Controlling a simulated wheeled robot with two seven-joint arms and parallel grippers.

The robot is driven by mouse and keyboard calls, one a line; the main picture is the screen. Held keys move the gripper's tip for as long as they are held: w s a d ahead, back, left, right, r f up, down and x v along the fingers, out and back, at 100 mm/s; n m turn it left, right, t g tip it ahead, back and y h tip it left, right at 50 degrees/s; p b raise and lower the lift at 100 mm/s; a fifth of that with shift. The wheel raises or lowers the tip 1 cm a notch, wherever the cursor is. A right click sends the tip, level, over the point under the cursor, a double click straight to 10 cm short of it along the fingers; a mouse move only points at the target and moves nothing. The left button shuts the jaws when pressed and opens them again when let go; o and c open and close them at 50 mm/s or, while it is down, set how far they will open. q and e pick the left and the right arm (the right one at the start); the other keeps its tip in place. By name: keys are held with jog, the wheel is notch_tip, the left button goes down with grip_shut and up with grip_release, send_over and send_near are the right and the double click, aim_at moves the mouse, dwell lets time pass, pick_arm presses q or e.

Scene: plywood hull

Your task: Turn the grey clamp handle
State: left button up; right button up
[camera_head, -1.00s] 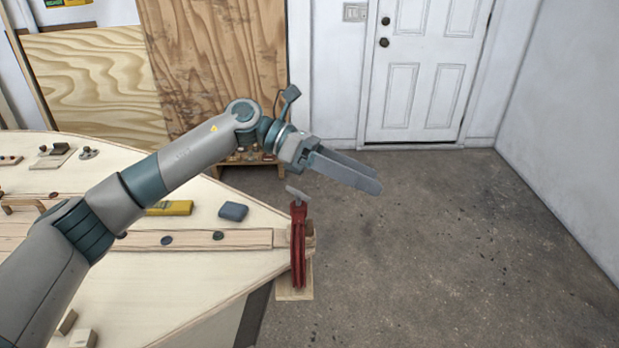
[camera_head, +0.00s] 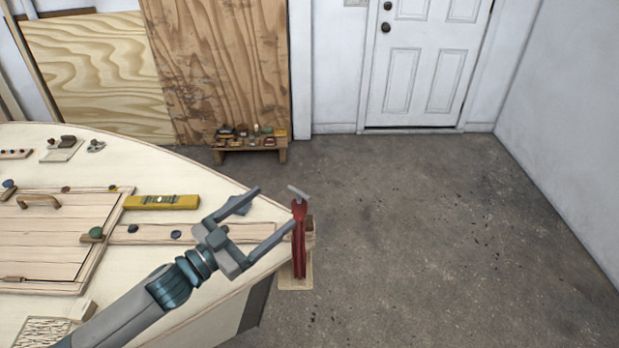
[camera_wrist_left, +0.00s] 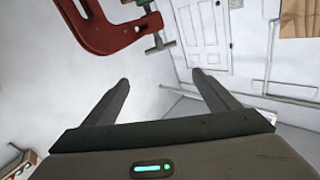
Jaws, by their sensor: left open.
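The red clamp (camera_head: 299,245) stands at the tip of the plywood hull (camera_head: 200,290), fixed over its pointed end. Its grey handle (camera_head: 298,193) is a short bar across the top of the clamp. My left gripper (camera_head: 276,212) is open and empty, just left of the clamp, with its fingers pointing toward it. In the left wrist view the red clamp (camera_wrist_left: 110,30) shows at the top, with the grey handle (camera_wrist_left: 155,40) beyond the open fingertips (camera_wrist_left: 160,77). No finger touches the handle as far as I can see. My right gripper is not in view.
A low bench with small items (camera_head: 250,146) stands by the wall. The floor right of the clamp is clear.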

aim_at(297, 194)
pick_arm(q)
jog(key=a+f+n, duration=0.1)
jog(key=s+a+f+n+y, duration=0.1)
jog(key=shift+s+f+n+y, duration=0.1)
jog(key=shift+f+n+y, duration=0.1)
jog(key=shift+n+y, duration=0.15)
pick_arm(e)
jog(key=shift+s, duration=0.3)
pick_arm(q)
jog(key=shift+d, duration=0.1)
jog(key=p+x, duration=0.1)
jog(key=x, duration=0.3)
jog(key=p+x, duration=0.1)
jog(key=x, duration=0.3)
jog(key=p+x, duration=0.1)
jog(key=x, duration=0.3)
jog(key=shift+r, duration=0.3)
jog(key=p+x, duration=0.1)
jog(key=x, duration=0.3)
jog(key=shift+w+d+f, duration=0.15)
jog(key=shift+w+d, duration=0.3)
jog(key=shift+w, duration=0.1)
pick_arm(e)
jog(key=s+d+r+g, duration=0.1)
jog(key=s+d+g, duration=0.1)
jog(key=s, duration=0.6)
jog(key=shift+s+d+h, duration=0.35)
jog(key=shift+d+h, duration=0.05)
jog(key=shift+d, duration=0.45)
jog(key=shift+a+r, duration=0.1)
